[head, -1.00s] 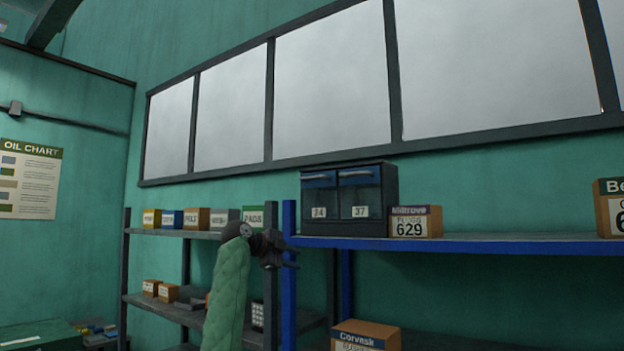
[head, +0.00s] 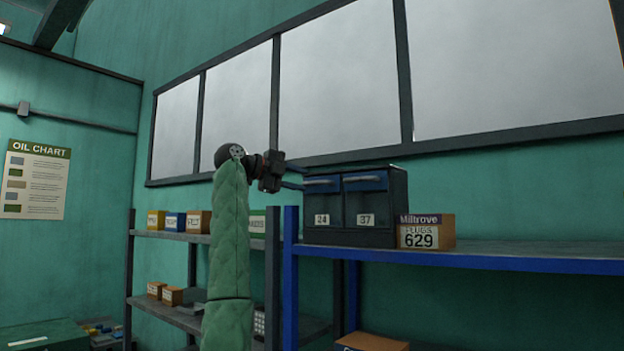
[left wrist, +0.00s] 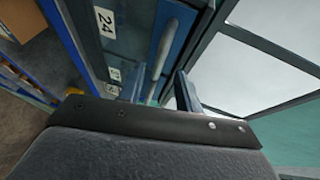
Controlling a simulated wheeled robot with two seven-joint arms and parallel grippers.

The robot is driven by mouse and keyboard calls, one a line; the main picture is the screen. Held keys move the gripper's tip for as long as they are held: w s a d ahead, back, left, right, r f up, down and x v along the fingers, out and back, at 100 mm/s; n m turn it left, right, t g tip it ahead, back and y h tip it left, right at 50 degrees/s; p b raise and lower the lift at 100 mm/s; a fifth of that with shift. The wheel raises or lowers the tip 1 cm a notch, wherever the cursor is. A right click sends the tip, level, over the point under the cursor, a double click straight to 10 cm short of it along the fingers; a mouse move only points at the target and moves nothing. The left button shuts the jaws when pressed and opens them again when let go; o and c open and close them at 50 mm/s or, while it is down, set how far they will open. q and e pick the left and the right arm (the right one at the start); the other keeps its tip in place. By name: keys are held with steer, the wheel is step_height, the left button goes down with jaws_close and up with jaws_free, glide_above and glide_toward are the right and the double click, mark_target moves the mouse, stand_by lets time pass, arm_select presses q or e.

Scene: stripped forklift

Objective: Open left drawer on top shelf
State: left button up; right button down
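A dark drawer cabinet (head: 355,207) stands on the blue top shelf (head: 460,256). It has two drawers side by side, both shut. The left drawer (head: 322,206) bears label 24 and a bar handle (head: 322,182) on a blue band. My left gripper (head: 296,178) is at the left drawer's handle, its two fingers apart and pointing right. In the left wrist view, the handle bar (left wrist: 161,62) runs between the open fingers (left wrist: 160,88), and label 24 (left wrist: 106,20) shows beside it. Contact with the bar cannot be told. My right gripper is out of view.
The right drawer (head: 367,204), labelled 37, adjoins the left one. A Miltrove box (head: 425,232) stands right of the cabinet. A grey shelf (head: 170,234) with several small boxes is at the left. Window frames (head: 340,80) lie above the cabinet.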

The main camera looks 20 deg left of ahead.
mark_target(311, 182)
arm_select(q)
steer(key=p+x, duration=0.1)
steer(key=x, duration=0.4)
steer(key=shift+p, duration=0.4)
steer(key=shift+s, duration=0.1)
steer(key=shift+f, duration=0.1)
